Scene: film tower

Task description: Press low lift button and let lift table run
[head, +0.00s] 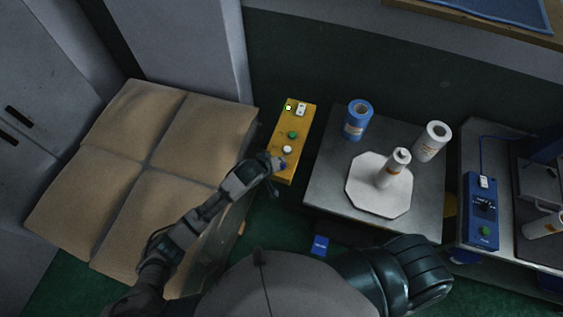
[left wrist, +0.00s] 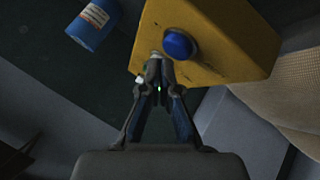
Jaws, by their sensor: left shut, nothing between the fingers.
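A yellow control box (head: 298,113) stands left of the grey table and carries a white switch, a green button (head: 292,135), a white button (head: 287,149) and a blue button (head: 283,166). I cannot read which one is the low lift button. My left gripper (head: 277,163) is shut and empty at the box's near end, by the blue button. In the left wrist view, the fingertips (left wrist: 160,62) are at the box beside the blue button (left wrist: 180,45); whether they touch a button is unclear. The grey table (head: 323,184), apparently the lift table, stands to the right. My right gripper is not in view.
Cardboard boxes (head: 140,180) lie left, beside my arm. A blue control unit (head: 481,210) stands right.

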